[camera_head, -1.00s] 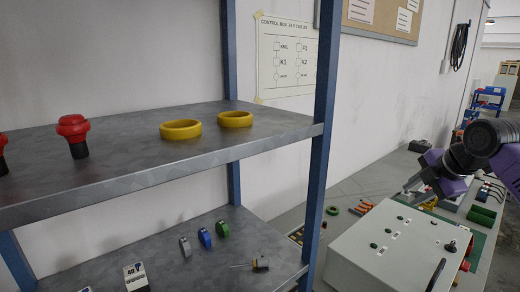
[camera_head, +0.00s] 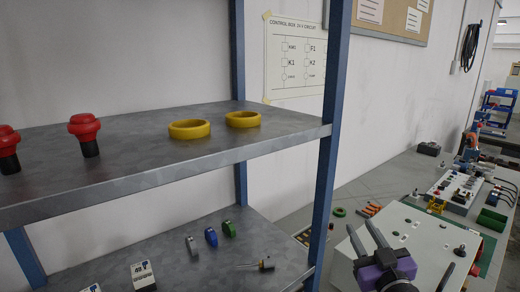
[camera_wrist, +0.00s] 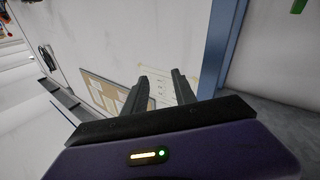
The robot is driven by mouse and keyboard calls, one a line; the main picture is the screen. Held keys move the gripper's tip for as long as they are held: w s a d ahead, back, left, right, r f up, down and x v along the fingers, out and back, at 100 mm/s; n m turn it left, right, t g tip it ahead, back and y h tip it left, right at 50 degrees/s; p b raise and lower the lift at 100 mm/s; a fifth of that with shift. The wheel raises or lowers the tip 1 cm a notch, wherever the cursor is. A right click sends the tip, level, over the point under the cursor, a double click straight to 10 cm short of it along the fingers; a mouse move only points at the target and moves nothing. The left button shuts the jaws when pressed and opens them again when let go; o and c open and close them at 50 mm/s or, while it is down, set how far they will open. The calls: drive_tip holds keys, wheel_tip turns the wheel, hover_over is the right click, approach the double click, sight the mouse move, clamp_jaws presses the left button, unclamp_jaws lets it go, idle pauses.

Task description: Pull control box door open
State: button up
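The control box (camera_head: 425,238) is a pale grey box on the bench at the lower right of the head view. Its door faces up, with several small buttons and a dark curved handle (camera_head: 446,274) near the bottom edge of the picture. My gripper (camera_head: 362,228) is in front of the box's left part in the head view, its two dark fingers pointing up and apart. It is open and empty, away from the handle. The wrist view shows the same open fingers (camera_wrist: 160,72) against the wall, with no box in sight.
A metal shelf (camera_head: 280,133) with a blue post (camera_head: 326,160) stands left of my gripper. It bears yellow rings (camera_head: 190,129) and red buttons (camera_head: 85,127). Past the box, the bench holds a green mat (camera_head: 490,248) and a white component board (camera_head: 458,190).

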drive_tip(key=s+a+f+m+h, duration=0.1)
drive_tip(key=s+f+m, duration=0.1)
drive_tip(key=s, duration=1)
drive_tip(key=s+f+m+h, duration=0.1)
drive_tip(key=s+f, duration=0.3)
drive_tip(key=s, duration=0.9)
drive_tip(key=s+a+f+m+g+h, duration=0.1)
drive_tip(key=s+f+m, duration=0.1)
drive_tip(key=s, duration=1.1)
drive_tip(key=shift+s+a+f+m+h, duration=0.15)
drive_tip(key=shift+a+f+m+h, duration=0.2)
drive_tip(key=shift+f, duration=0.2)
drive_tip(key=s+f+g, duration=0.1)
drive_tip(key=s, duration=0.2)
drive_tip(key=s+f+n+g+y, duration=0.1)
drive_tip(key=s, duration=0.2)
drive_tip(key=s+f+n+g+y, duration=0.1)
drive_tip(key=s, duration=0.3)
drive_tip(key=shift+a+f, duration=0.35)
drive_tip(key=shift+a, duration=0.05)
drive_tip(key=shift+c, duration=0.2)
drive_tip(key=shift+s+a+f+n, duration=0.15)
drive_tip(key=shift+s+n, duration=0.1)
drive_tip(key=c, duration=0.4)
clamp_jaws()
drive_tip(key=shift+w, duration=0.1)
